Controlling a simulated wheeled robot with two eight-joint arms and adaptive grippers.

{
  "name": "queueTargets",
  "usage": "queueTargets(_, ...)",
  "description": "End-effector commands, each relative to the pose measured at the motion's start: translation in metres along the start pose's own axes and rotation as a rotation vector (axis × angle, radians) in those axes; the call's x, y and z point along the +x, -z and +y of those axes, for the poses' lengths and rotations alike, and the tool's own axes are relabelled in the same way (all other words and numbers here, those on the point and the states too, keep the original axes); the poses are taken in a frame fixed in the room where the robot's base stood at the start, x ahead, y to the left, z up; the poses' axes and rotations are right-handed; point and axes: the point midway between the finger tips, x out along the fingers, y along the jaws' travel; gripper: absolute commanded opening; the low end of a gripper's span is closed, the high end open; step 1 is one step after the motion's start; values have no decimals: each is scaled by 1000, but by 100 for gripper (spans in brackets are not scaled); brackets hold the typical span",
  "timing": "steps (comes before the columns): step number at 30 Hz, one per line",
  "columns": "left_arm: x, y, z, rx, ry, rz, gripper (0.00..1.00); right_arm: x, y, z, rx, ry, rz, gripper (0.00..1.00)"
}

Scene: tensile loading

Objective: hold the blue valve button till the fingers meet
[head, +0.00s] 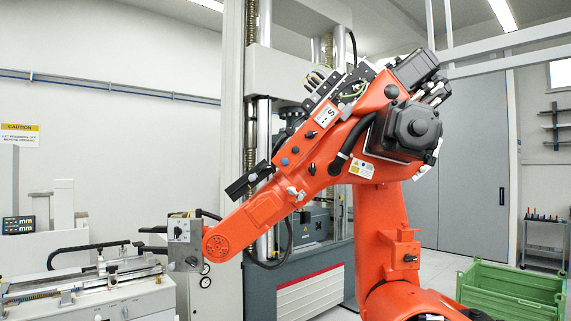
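A small round blue button (285,162) shows on the side of the orange industrial arm (262,207), on its upper link left of the middle. A dark round knob sits just up and to the right of it. I take the blue one to be the valve button; it is too small to tell whether it is pressed. A grey tool head (184,241) is at the lower left end of the orange arm. I cannot make out its fingers or whether they touch. Neither of my grippers is in view.
A tall testing frame (262,70) stands behind the orange arm. A bench machine (95,290) is at the lower left. A green crate (512,290) is at the lower right, with a small tool rack (545,232) behind it. Grey doors (462,155) are at the back.

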Motion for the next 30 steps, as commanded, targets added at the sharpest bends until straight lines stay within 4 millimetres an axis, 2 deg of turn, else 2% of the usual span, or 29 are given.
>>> queueTargets(1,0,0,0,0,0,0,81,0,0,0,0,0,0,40)
queueTargets(2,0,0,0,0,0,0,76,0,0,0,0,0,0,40)
queueTargets(9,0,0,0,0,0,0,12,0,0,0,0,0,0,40)
queueTargets(11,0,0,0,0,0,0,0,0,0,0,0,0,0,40)
queueTargets(30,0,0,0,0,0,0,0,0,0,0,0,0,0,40)
